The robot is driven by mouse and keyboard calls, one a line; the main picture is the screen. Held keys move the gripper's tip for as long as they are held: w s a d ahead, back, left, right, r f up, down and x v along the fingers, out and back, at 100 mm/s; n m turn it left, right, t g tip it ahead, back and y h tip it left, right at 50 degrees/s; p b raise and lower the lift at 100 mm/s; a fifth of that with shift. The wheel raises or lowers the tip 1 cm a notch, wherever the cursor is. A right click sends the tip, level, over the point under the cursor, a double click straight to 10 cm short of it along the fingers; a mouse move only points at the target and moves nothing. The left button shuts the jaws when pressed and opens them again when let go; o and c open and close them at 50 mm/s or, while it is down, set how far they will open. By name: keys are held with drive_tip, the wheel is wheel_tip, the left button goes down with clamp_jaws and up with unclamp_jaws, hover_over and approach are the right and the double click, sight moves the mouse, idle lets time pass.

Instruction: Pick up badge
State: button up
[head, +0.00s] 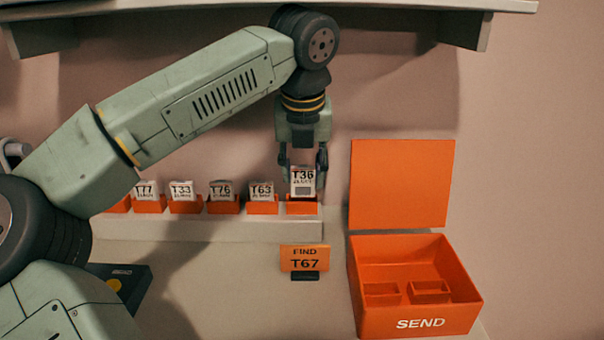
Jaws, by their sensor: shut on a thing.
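Several white badges stand in small orange holders in a row, marked T77 (146,190), T33 (181,190), T76 (221,191), T63 (262,190) and T36 (303,181). My gripper (303,166) points down over the rightmost holder (301,208). It is shut on the T36 badge, with one finger on each side. That badge stands a little higher than the others; I cannot tell whether its lower edge is clear of its holder. An orange sign (304,258) in front reads FIND T67. I see no badge marked T67.
An open orange box (415,322) marked SEND stands at the right, with its lid (402,185) upright and small compartments inside. A shelf (400,5) hangs above my arm. A dark box (122,285) lies at the left, partly behind my arm.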

drive_tip(key=s+b, duration=0.3)
drive_tip(key=s, duration=1.1)
drive_tip(key=shift+s+d+r, duration=0.25)
drive_tip(key=shift+d+r, duration=0.2)
drive_tip(key=shift+w+a, duration=0.1)
drive_tip(key=shift+w, duration=0.1)
